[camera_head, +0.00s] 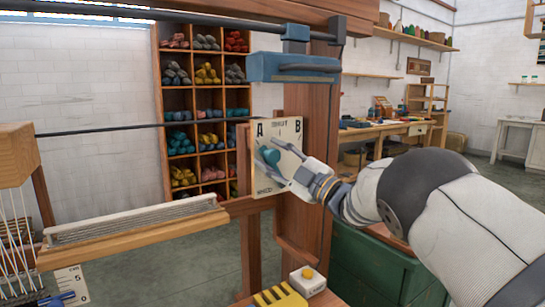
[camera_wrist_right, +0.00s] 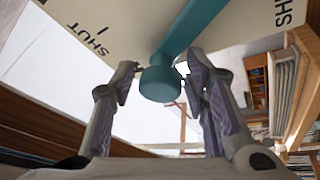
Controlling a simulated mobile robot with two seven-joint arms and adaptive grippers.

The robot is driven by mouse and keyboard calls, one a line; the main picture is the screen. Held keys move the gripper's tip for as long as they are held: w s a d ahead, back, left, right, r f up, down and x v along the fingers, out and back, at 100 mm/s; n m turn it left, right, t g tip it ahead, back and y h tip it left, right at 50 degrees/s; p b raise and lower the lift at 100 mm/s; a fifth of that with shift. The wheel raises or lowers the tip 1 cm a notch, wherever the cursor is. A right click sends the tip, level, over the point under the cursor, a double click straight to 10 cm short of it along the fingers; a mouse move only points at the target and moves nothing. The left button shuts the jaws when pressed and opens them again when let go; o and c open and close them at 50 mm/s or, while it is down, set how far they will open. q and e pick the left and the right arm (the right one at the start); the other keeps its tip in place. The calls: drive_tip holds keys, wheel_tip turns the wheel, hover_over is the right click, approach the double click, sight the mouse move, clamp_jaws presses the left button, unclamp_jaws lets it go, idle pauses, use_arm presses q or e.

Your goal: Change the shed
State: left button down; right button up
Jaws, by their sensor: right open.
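A pale panel (camera_head: 289,135) marked A, SHUT and B is fixed at the loom's upright post. A teal knob (camera_head: 271,157) shows on it, and in the right wrist view the knob (camera_wrist_right: 160,83) sits at the end of a teal lever (camera_wrist_right: 194,27). My right gripper (camera_head: 281,161) is at the panel, its fingers open. In the wrist view the knob lies between the two fingertips, with gaps at both sides. Which mark the lever points to I cannot tell. My left gripper is out of view.
The wooden loom beam with its reed (camera_head: 140,221) runs at the left. A blue block (camera_head: 293,68) hangs above the panel. A white box with a yellow button (camera_head: 308,278) and a yellow-striped piece (camera_head: 280,298) are low in front. Yarn shelves (camera_head: 159,85) stand behind.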

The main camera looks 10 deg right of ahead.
drive_tip(key=v, duration=1.2)
